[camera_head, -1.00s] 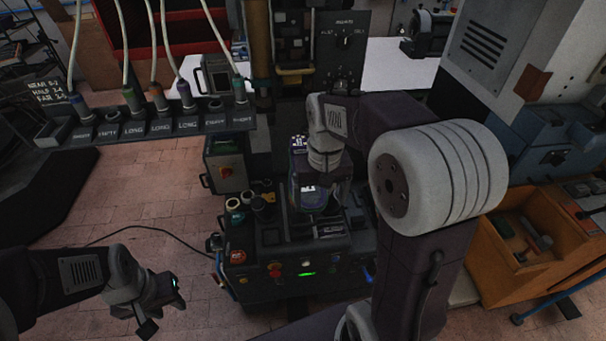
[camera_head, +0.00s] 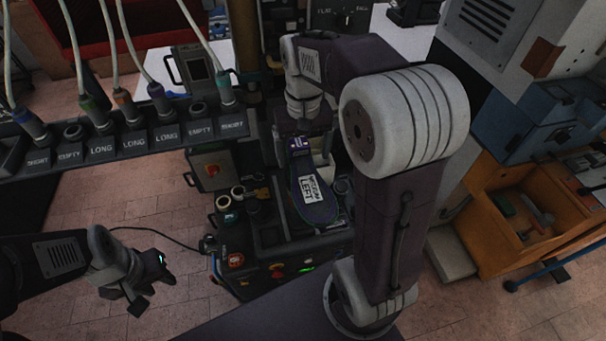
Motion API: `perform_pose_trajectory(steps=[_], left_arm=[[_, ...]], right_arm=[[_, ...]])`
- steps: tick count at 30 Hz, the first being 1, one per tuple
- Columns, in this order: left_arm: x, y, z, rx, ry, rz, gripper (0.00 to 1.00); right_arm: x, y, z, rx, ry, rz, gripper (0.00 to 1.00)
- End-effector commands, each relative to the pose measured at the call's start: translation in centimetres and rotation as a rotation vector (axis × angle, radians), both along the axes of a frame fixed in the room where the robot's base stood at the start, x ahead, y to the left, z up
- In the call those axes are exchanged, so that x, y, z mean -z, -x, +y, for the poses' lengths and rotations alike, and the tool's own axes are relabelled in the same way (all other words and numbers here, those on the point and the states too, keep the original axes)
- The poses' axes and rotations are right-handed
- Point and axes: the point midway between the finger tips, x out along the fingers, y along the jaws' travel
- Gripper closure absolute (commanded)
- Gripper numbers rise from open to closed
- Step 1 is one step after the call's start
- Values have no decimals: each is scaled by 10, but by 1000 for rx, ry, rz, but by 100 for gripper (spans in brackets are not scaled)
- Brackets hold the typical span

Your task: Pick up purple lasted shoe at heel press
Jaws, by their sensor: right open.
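The purple lasted shoe (camera_head: 318,210) sits on the heel press (camera_head: 268,235), sole side up, with a white label reading what looks like "MEDIUM LEFT". Its toe end points toward me and its far end lies close to my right gripper. My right gripper (camera_head: 303,138) is open, at the far end of the shoe; its fingertips are largely hidden, and I cannot tell whether they touch the shoe. My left gripper (camera_head: 152,284) hangs empty over the brick floor at lower left, well apart from the shoe, with its fingers apart.
A rack (camera_head: 130,140) with labelled sockets, several plugs and cables spans the upper left. My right arm crosses above the right side of the press. An orange bin (camera_head: 520,235) with tools stands at right. A cable runs over the floor, which is clear at lower left.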

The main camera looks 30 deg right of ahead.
Motion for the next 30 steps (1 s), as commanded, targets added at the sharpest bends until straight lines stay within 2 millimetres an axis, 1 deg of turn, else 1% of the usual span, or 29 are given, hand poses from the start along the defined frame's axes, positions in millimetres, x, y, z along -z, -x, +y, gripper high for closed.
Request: perform_pose_trajectory(steps=[1,3,9,11,15,17,19,24,25,26,27,29,30], left_arm=[[-1,0,0,0,0,0,64],[-2,0,0,0,0,0,64],[-3,0,0,0,0,0,64],[-5,0,0,0,0,0,64],[-8,0,0,0,0,0,64],[-8,0,0,0,0,0,64],[-8,0,0,0,0,0,64],[-8,0,0,0,0,0,64],[-8,0,0,0,0,0,64],[-8,0,0,0,0,0,64],[-8,0,0,0,0,0,64],[-8,0,0,0,0,0,64],[-8,0,0,0,0,0,64]], right_arm=[[8,1,0,0,-1,4,14],[16,1,0,0,-1,3,14],[26,1,0,0,-1,3,14],[36,4,-1,0,0,5,14],[62,6,-1,1,0,6,14],[69,6,-1,0,-1,3,14],[73,5,-1,0,0,2,14],[74,5,-1,0,0,0,14],[74,5,-1,0,0,0,17],[74,5,-1,0,0,0,25],[74,5,-1,0,0,0,36],[73,5,-1,0,0,0,53],[73,5,-1,0,0,0,64]])
